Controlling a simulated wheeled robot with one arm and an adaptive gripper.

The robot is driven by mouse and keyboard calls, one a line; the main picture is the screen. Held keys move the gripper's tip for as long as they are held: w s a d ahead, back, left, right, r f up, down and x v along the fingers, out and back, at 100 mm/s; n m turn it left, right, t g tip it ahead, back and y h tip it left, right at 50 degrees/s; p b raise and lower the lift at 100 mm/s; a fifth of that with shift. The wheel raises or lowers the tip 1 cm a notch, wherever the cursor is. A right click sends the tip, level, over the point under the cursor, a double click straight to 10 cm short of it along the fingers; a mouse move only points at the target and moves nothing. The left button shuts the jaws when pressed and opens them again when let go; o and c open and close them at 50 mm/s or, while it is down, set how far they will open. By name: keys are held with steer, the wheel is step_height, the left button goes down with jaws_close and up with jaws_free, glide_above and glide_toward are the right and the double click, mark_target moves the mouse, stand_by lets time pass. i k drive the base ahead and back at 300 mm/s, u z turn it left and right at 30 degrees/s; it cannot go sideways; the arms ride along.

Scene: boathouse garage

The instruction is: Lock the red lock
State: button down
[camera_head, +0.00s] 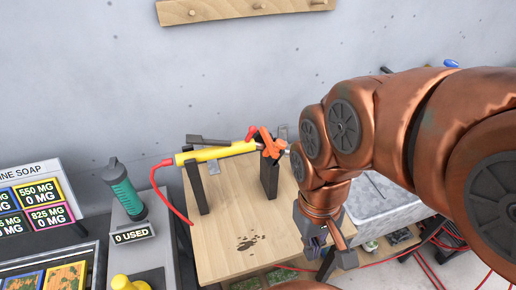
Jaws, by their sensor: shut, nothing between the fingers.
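No padlock-shaped red lock is clear to me. The likely parts are a small red piece (251,132) and an orange-red piece (270,143), both at the right end of a yellow tool (215,153). I cannot tell which is the lock, or its locked state. The yellow tool lies across two dark upright stands on a wooden table. My gripper (322,250) is shut and empty, pointing down at the table's front right side. It is apart from the tool, to the right of and nearer than the red pieces. My arm hides some of the table's right side.
A red hose (168,198) runs from the tool's left end down past the wooden tabletop (228,220). A grey basin (378,205) stands right. Left are a green bottle (125,188), a "0 USED" sign (132,236) and a soap display (35,200).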

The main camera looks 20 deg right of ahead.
mark_target(253, 130)
steer(key=u, duration=2.45)
steer(key=k, duration=0.7)
steer(key=z, duration=1.1)
